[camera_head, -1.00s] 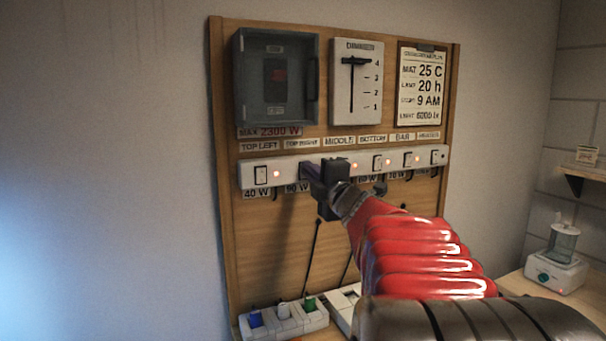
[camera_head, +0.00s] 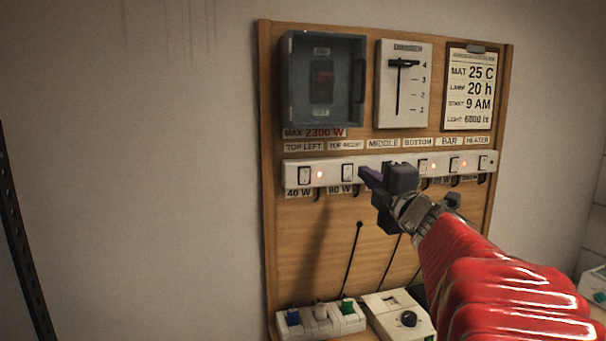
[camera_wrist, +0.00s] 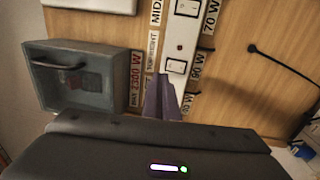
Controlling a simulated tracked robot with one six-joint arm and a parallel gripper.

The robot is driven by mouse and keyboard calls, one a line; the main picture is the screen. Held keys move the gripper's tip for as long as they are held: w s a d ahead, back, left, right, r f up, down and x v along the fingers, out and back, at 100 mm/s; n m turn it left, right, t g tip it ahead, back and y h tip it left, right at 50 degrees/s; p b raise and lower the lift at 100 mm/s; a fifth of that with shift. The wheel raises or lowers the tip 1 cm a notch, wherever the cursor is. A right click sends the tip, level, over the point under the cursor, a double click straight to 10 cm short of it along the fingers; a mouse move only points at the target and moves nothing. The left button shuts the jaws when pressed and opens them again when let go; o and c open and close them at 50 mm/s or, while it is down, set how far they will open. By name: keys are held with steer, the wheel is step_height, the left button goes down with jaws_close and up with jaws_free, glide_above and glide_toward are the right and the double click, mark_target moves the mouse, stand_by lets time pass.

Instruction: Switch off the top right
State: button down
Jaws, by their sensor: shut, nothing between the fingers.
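A white switch strip (camera_head: 296,165) runs across the wooden board, with name labels above it and watt labels below. The TOP RIGHT switch (camera_head: 347,172) is second from the left, above the 90 W label, and is now uncovered. It also shows in the wrist view (camera_wrist: 176,66), just beyond my fingertips. No red glow shows beside it in either view, though my gripper partly hides that spot in the head view. My gripper (camera_head: 367,177) is shut and empty, its purple fingers just right of this switch; the fingers also show in the wrist view (camera_wrist: 164,98). Contact cannot be told.
A grey breaker box (camera_head: 300,115), a slider panel (camera_head: 419,105) and a notice card (camera_head: 469,88) hang above. Below are a coloured plug block (camera_head: 322,322) and a dial box (camera_head: 409,320).

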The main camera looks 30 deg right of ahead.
steer(key=v, duration=0.6)
steer(key=shift+s+r, duration=0.2)
steer(key=shift+r, duration=0.55)
